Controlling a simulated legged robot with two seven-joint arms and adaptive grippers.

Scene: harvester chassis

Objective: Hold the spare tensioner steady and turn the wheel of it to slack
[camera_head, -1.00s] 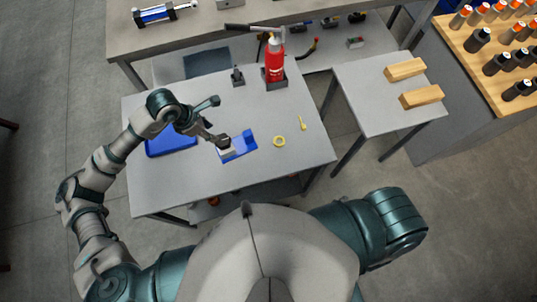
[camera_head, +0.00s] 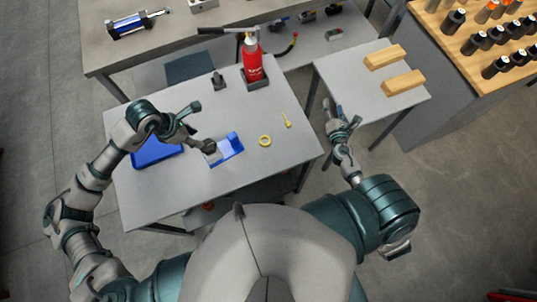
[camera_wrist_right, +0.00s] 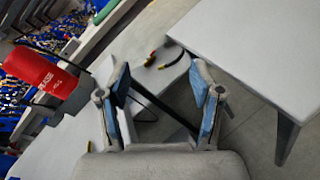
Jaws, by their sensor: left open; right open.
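A blue holder (camera_head: 231,146) with a grey block-like part (camera_head: 210,148) at its left end lies on the grey table; I take this for the spare tensioner, but its wheel is too small to make out. My left gripper (camera_head: 204,144) is open right at the grey part and partly covers it; I cannot tell whether they touch. My right gripper (camera_head: 340,113) is open and empty, right of the table and well away from the holder. The right wrist view shows its two parted blue-padded fingers (camera_wrist_right: 163,100) with nothing between them.
A side table (camera_head: 355,95) holds two wooden blocks (camera_head: 403,82).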

